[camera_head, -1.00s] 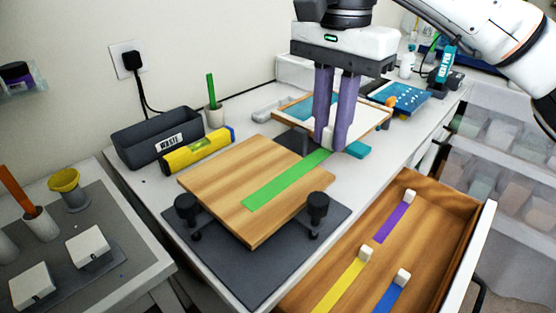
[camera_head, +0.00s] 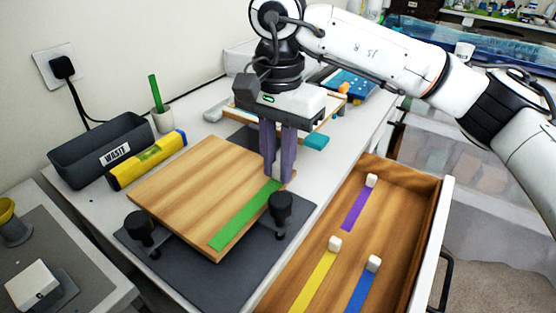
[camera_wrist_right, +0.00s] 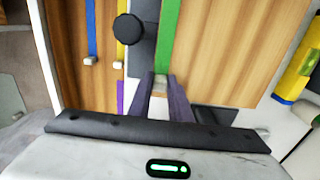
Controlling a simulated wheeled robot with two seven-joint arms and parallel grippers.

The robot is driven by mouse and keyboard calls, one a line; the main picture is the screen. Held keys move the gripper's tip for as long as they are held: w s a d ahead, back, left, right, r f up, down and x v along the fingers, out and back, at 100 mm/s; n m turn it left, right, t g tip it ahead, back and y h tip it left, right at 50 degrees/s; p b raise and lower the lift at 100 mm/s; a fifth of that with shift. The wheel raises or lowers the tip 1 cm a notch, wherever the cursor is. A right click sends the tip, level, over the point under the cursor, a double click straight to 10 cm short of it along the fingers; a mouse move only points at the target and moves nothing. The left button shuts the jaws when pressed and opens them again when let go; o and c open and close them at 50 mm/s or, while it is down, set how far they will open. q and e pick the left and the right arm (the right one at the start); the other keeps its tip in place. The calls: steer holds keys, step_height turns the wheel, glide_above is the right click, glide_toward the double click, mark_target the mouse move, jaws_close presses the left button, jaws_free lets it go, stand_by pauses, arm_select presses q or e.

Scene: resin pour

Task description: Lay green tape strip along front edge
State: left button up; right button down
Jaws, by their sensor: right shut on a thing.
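The green tape strip (camera_head: 243,218) lies flat against or just above the wooden board (camera_head: 190,190), lengthwise along its drawer-side edge. My right gripper (camera_head: 279,180) is shut on the white end tab of the strip, at the board's right corner. In the right wrist view, the white tab (camera_wrist_right: 160,84) sits between the fingertips. There the strip (camera_wrist_right: 168,40) runs away along the board's left edge. Whether the whole strip touches the wood cannot be told. My left gripper is not in view.
Two black clamp knobs (camera_head: 281,206) stand at the board's near side on a dark mat (camera_head: 190,280). The open drawer (camera_head: 400,215) holds purple (camera_head: 354,208), yellow (camera_head: 316,282) and blue (camera_head: 362,290) strips. A yellow level (camera_head: 148,160) and a waste bin (camera_head: 92,160) stand left.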

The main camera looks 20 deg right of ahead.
steer(key=shift+f, duration=0.1)
steer(key=c, duration=1.6)
jaws_free()
steer(key=shift+c, duration=0.2)
step_height(320, 180, up, 12)
steer(key=p, duration=0.1)
steer(key=shift+r, duration=0.2)
